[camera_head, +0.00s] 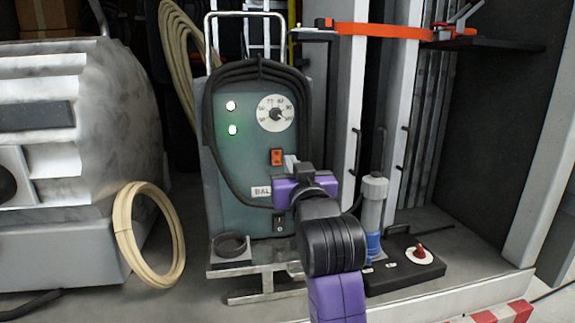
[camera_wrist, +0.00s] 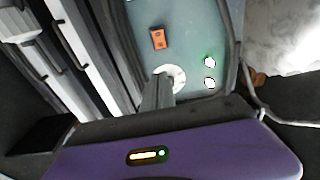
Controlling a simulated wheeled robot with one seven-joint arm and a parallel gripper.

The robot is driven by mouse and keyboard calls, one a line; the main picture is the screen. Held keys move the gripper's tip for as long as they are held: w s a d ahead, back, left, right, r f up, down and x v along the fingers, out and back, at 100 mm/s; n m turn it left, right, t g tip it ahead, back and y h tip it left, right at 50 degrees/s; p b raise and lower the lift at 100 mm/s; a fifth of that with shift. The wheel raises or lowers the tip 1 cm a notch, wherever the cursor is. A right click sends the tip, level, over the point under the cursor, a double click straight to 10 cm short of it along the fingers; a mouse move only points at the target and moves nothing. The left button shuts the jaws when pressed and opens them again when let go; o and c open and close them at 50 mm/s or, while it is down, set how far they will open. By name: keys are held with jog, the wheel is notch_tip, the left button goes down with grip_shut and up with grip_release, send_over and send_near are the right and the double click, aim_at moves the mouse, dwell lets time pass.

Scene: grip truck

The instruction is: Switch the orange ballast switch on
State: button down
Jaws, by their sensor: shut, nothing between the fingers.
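The orange ballast switch (camera_head: 277,157) is a small rocker on the green front panel (camera_head: 240,180) of the ballast unit, below its round dial (camera_head: 275,113). Which way the rocker is tipped is too small to tell. My purple gripper (camera_head: 291,162) is in front of the panel, its grey fingertips just right of the switch in the head view. In the wrist view, the switch (camera_wrist: 157,38) shows clear of my shut, empty fingers (camera_wrist: 160,88), whose tips overlap the dial (camera_wrist: 177,74). Contact with the panel cannot be told.
Two lamps (camera_head: 231,117) glow on the panel's upper left. A black cable (camera_head: 209,145) loops around the unit. A grey-blue cylinder (camera_head: 373,210) and a black box with a red knob (camera_head: 420,255) stand right. A coiled hose (camera_head: 127,240) leans left.

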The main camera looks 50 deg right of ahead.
jog(key=shift+s+a+r, duration=0.1)
jog(key=shift+s+a, duration=0.3)
jog(key=shift+s, duration=0.2)
jog(key=shift+s+a+r, duration=0.1)
jog(key=shift+s+a, duration=0.3)
jog(key=shift+s, duration=0.15)
jog(key=s+a+r+n+t+y, duration=0.1)
jog(key=a+r+n+t, duration=0.15)
jog(key=a+t, duration=0.2)
jog(key=s+a+f+n+t+y, duration=0.1)
jog(key=s+a+f+n+y, duration=0.1)
jog(key=s+a+f+y, duration=0.45)
jog(key=s+a+f+n+y, duration=0.1)
jog(key=s+a+f+n, duration=0.3)
jog(key=f, duration=0.6)
jog(key=s+a+f+m+g+y, duration=0.1)
jog(key=s+a+f+g, duration=0.2)
jog(key=s+f, duration=0.6)
jog(key=s+a+f+g+y, duration=0.1)
jog(key=s+a+f+g, duration=0.2)
jog(key=s+f, duration=0.6)
jog(key=s+a, duration=0.1)
jog(key=s, duration=0.5)
jog(key=shift+s+a+m+g, duration=0.15)
jog(key=shift+a+m+g, duration=0.15)
jog(key=shift+m+g, duration=0.05)
